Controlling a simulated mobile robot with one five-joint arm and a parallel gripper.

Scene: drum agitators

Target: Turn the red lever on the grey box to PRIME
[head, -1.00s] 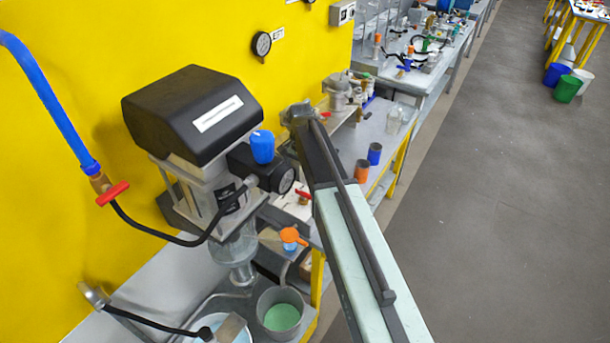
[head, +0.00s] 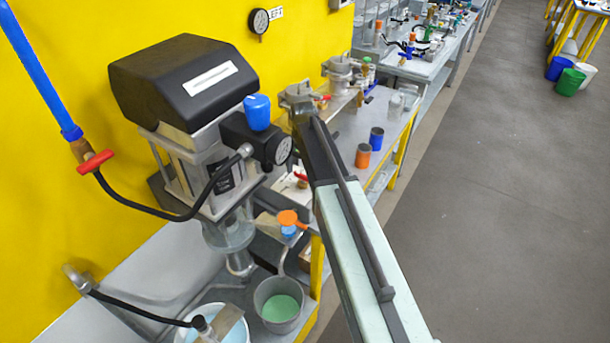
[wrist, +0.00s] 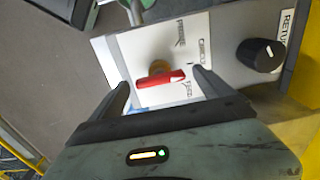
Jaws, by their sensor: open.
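In the wrist view, the red lever (wrist: 160,79) sits on a brass stem on the pale front panel of the grey box (wrist: 130,47). Its handle lies nearly level in the picture, with its right end near a printed label, perhaps FEED. A label that looks like PRIME stands above and right of the lever. My gripper (wrist: 161,80) is open, one finger on each side of the lever, with visible gaps to the handle. In the head view my arm reaches forward; the fingers cannot be made out there.
A black knob (wrist: 261,55) marked RETURN sits on the panel right of the lever. In the head view, a black-topped machine (head: 185,80) stands left of my arm, with a green-filled pot (head: 279,308) below. Open grey floor (head: 500,200) lies to the right.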

